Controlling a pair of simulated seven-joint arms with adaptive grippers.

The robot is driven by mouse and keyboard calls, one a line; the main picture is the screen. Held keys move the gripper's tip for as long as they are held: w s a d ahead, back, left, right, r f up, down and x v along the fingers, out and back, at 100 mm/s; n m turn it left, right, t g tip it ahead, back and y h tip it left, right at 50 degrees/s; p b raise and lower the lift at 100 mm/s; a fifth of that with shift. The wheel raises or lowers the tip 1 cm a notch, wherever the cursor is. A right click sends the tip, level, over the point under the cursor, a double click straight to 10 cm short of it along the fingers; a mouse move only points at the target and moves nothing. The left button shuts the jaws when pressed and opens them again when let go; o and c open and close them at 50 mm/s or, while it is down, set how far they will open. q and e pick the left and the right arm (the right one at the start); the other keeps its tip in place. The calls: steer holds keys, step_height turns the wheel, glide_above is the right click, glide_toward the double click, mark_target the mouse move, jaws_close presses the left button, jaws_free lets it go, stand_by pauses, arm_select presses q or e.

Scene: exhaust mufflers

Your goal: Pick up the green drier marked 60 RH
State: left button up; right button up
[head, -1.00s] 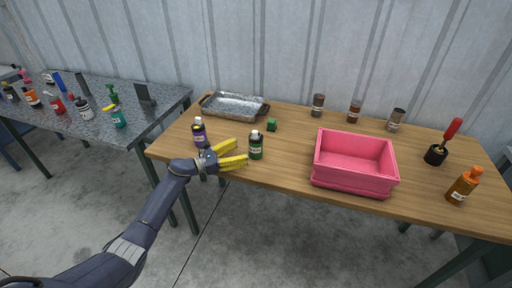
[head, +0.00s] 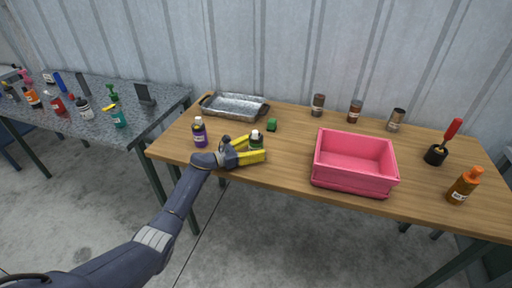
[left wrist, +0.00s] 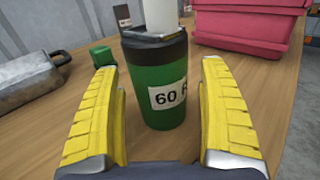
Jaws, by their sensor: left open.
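The green drier (left wrist: 160,83) stands upright on the wooden table, with a white label reading "60 R" and the rest cut off by its curve. It has a dark collar and a white top. In the head view the drier (head: 257,138) is partly hidden by my left gripper. My left gripper (head: 266,146) is open, with its yellow fingers on either side of the drier. In the left wrist view the fingers of my left gripper (left wrist: 160,115) show gaps to the drier on both sides. My right gripper is not in view.
A purple bottle (head: 199,132) stands left of the gripper. A metal tray (head: 234,106) and a small green block (head: 272,125) lie behind. A pink bin (head: 354,162) stands to the right. Several brown jars line the back edge.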

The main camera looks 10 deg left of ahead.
arm_select(q)
steer(key=c, duration=1.3)
steer(key=shift+c, duration=0.2)
steer(key=shift+r, duration=0.1)
